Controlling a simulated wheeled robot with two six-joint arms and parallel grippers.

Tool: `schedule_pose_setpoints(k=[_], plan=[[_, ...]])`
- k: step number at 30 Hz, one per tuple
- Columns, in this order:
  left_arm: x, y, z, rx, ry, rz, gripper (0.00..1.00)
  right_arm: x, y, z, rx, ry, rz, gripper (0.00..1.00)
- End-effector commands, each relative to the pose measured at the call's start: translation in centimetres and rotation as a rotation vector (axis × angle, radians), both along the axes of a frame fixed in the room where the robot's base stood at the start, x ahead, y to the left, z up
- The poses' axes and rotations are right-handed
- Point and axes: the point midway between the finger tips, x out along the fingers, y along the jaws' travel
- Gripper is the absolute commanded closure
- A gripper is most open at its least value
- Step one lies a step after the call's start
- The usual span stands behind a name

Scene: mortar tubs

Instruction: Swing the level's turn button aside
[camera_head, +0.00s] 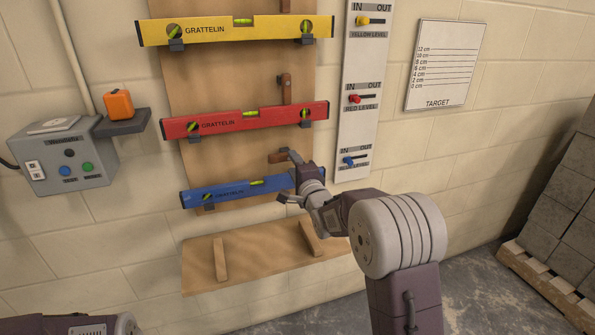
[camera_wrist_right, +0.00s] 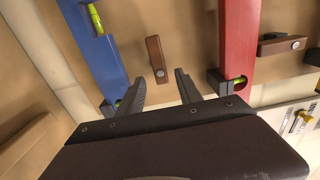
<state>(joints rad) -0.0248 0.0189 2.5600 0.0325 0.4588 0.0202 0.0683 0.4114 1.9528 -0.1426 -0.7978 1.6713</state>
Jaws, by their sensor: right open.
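The blue level (camera_head: 235,190) rests low on the wooden board and also shows in the right wrist view (camera_wrist_right: 98,55). Its brown turn button (camera_head: 277,157) lies sideways above it, roughly parallel to the level. In the right wrist view this button (camera_wrist_right: 156,58) sits between the blue and red levels, just beyond my fingertips. My right gripper (camera_head: 290,178) is open and empty at the blue level's right end, partly hiding it. In the wrist view its fingers (camera_wrist_right: 160,80) point toward the button; I cannot tell whether they touch it. My left gripper is out of view.
The red level (camera_head: 255,119) and yellow level (camera_head: 215,31) hang above. The red level's turn button (camera_head: 286,88) stands upright. An IN/OUT panel (camera_head: 350,130) is to the right. A wooden shelf (camera_head: 265,262) is below; a grey control box (camera_head: 65,155) is left.

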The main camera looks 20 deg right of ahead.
Motion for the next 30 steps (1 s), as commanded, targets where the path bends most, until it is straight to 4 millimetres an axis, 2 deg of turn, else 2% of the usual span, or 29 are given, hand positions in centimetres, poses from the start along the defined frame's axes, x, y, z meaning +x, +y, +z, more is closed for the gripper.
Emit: schedule_pose_setpoints(k=[3,9,23,26,27,29,30], plan=[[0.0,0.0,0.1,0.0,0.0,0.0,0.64,-2.6,-0.1,0.1,0.0,0.001,0.0,0.58],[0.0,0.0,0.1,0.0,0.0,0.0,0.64,-5.4,-0.2,0.0,-0.001,0.001,0.0,0.58],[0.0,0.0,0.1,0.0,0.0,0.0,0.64,-5.8,-0.1,0.0,0.0,0.0,0.003,0.58],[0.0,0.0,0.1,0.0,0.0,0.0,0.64,-6.6,1.6,1.8,-0.002,-0.031,0.032,0.58],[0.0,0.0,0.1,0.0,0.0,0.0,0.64,-7.9,2.4,0.6,-0.006,0.033,0.037,0.58],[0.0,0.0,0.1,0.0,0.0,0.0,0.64,-9.7,2.6,-3.4,-0.125,0.194,0.036,0.58],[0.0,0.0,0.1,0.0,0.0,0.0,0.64,-11.2,2.6,-6.4,-0.231,0.311,0.052,0.58]])
